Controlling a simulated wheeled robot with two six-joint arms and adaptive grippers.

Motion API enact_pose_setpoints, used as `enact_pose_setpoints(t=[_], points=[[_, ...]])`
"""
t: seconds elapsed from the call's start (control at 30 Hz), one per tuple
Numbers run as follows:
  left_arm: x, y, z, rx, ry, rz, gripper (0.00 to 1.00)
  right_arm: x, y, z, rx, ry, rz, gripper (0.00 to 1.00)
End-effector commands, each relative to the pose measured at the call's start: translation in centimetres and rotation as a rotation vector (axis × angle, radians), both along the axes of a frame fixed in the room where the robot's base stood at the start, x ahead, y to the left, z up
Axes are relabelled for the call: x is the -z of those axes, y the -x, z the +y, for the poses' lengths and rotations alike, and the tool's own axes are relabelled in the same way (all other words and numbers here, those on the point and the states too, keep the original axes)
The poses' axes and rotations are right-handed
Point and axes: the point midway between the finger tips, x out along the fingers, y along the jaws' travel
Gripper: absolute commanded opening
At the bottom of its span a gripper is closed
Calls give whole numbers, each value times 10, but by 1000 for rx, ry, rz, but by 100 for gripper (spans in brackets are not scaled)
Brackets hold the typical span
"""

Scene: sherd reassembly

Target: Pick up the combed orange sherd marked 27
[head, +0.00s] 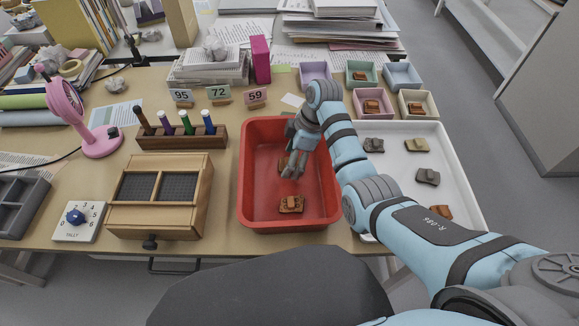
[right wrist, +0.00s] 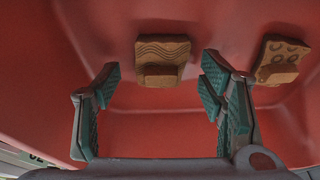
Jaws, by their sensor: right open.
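An orange-brown sherd with combed wavy lines (right wrist: 162,52) lies in the red tray (head: 325,215). In the right wrist view it sits ahead of and between the open fingers of my right gripper (right wrist: 160,88), apart from them. A block-like raised part shows on its near side. No number 27 is legible. In the head view my right gripper (head: 293,172) reaches down into the tray and partly hides a sherd (head: 283,161) beneath it. My left gripper is out of view.
A second orange sherd with ring marks (right wrist: 280,62) lies right of the combed one in the wrist view. In the head view another sherd (head: 291,204) lies nearer the tray's front. A white tray (head: 400,140) with several sherds stands right; a wooden box (head: 160,212) stands left.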

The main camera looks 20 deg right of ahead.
Motion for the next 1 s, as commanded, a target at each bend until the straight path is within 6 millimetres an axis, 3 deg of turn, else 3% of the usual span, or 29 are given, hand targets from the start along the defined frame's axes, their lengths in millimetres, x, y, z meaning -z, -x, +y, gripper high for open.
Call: enact_pose_setpoints(t=[0.2, 0.53, 0.83, 1.0], points=[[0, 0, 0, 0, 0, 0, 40, 1, 0, 1, 0, 0, 0, 62], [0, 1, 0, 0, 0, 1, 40, 1, 0, 0, 0, 0, -1, 11], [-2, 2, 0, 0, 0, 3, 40, -4, -1, 0, 1, 0, -2, 11], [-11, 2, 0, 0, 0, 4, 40, -30, -1, 0, -1, 0, -5, 11]])
